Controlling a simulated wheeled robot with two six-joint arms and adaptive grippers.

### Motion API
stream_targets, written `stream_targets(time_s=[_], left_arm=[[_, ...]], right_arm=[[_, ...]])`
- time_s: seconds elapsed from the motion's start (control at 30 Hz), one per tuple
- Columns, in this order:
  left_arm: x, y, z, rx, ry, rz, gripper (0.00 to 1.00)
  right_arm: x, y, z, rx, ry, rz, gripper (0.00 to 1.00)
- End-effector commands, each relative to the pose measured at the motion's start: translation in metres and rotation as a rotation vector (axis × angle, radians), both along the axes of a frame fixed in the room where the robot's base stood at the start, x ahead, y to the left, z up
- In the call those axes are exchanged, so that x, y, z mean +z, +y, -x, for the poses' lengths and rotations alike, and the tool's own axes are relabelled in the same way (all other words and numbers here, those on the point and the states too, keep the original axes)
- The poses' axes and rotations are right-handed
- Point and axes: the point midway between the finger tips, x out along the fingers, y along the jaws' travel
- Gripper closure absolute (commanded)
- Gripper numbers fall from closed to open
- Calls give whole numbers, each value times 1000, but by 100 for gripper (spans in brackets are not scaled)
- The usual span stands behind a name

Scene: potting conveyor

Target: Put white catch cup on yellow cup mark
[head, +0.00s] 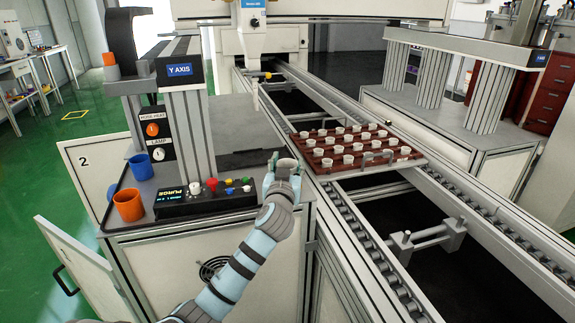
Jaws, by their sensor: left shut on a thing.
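My left gripper (285,163) is over the right end of the control cabinet's dark top, close to the conveyor. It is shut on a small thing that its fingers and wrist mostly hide. No white catch cup shows clearly apart from the small white cups in the tray. I cannot make out a yellow cup mark on the cabinet top. My right gripper is not in view.
A brown tray (327,169) of several small white cups sits on the conveyor (455,189), right of my left gripper. An orange cup (128,207), a blue cup (141,168) and a button panel (205,198) stand on the cabinet. A nozzle head (251,40) hangs above the conveyor.

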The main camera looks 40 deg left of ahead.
Motion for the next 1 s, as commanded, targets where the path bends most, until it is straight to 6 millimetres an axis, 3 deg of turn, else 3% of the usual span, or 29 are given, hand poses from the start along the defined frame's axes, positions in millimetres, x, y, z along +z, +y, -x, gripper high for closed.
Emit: stream_targets(time_s=[0.53, 0.57, 0.7, 1.0], left_arm=[[-12, 0, 0, 0, 1, 1, 82], [-12, 0, 0, 0, 0, 0, 52], [-11, 0, 0, 0, 1, 1, 31], [-11, -1, 1, 0, 0, 0, 31]], right_arm=[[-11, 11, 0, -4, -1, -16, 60], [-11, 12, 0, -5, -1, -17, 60], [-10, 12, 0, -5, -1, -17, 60], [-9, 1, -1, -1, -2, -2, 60]])
